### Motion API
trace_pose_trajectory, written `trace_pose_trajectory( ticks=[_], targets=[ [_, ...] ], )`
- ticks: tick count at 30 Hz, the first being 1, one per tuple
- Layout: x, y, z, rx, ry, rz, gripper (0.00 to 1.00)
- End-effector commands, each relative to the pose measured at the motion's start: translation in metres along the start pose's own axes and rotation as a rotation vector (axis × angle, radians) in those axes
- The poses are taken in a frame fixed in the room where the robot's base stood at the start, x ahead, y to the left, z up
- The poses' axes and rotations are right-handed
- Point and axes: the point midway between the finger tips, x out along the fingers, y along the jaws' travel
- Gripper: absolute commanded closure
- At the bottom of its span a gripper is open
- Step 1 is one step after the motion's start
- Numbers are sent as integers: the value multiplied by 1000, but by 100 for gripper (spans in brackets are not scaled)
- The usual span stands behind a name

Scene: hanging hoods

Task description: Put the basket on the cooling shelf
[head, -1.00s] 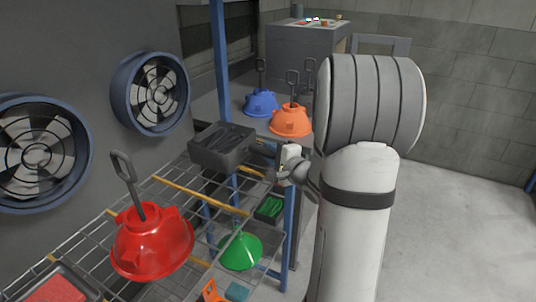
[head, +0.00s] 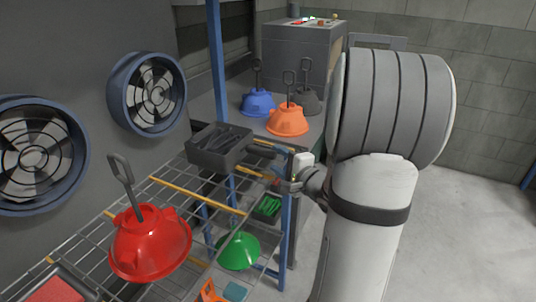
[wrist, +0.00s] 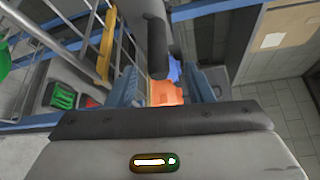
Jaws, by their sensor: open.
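The basket (head: 213,154), a dark grey open box with dark contents, sits on the far end of the wire cooling shelf (head: 178,205), in the head view. Its dark handle (head: 262,149) sticks out to the right, towards my gripper (head: 292,173). My gripper is just beyond the shelf's right edge, partly hidden by my arm. In the wrist view my gripper (wrist: 167,88) has its fingers spread. A dark bar (wrist: 157,50), likely the basket's handle, shows ahead between them; I cannot tell whether it touches either finger.
A red hood (head: 150,243) with an upright handle rests on the near part of the shelf. Blue (head: 258,103) and orange (head: 287,120) hoods stand behind. A green hood (head: 239,250) and a green-filled tray (head: 267,206) are below. Blue posts border the shelf; the floor at right is clear.

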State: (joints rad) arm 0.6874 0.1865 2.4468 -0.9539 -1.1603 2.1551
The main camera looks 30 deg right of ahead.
Motion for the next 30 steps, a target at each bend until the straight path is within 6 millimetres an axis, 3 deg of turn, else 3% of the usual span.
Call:
trace_pose_trajectory(
  ticks=[6,14,17,23,30],
  targets=[
    [-43,-1,-1,0,4,-2,53],
    [-58,0,0,-33,14,12,53],
    [-51,1,-2,-147,66,63,53],
    [-38,7,-2,-556,221,312,53],
    [-57,24,28,-959,191,729,53]
  ],
)
